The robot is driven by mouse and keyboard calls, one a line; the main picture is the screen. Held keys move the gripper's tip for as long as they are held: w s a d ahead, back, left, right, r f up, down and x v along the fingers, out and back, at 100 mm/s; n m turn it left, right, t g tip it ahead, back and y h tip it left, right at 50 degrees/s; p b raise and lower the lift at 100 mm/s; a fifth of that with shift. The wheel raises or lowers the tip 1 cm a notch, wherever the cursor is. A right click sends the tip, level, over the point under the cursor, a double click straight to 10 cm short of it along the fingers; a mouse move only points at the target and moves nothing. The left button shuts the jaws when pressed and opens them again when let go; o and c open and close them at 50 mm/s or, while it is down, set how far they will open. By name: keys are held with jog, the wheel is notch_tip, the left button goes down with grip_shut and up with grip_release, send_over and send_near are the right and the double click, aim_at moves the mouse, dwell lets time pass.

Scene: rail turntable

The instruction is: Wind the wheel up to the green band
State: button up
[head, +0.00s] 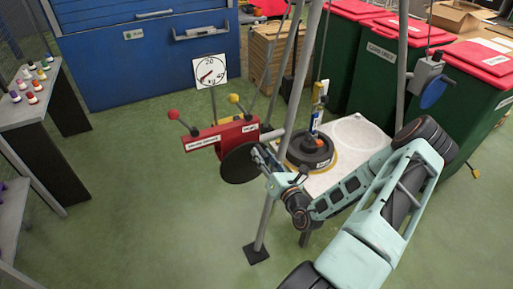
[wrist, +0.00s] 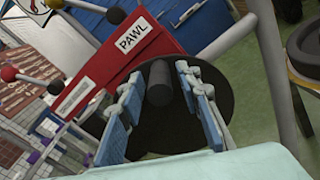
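A black wheel (head: 238,164) with a dark handle stands at the front of a red winch box (head: 225,135). In the wrist view the wheel (wrist: 195,125) fills the middle, and its dark handle (wrist: 160,82) points towards me between my fingers. My gripper (head: 268,160) is beside the wheel in the head view; in the wrist view my gripper (wrist: 158,75) is open, its blue-padded fingers on either side of the handle with gaps visible. A white dial (head: 210,71) stands behind the box, its red needle pointing lower left. I cannot make out a green band.
A red-knobbed lever (head: 180,121) and a yellow-knobbed lever (head: 240,105) rise from the box. The wrist view shows a PAWL label (wrist: 131,34). Grey frame legs (head: 267,215) stand close to my arm. A dark round load (head: 310,152) sits on a white platform (head: 352,165).

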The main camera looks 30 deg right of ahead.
grip_shut()
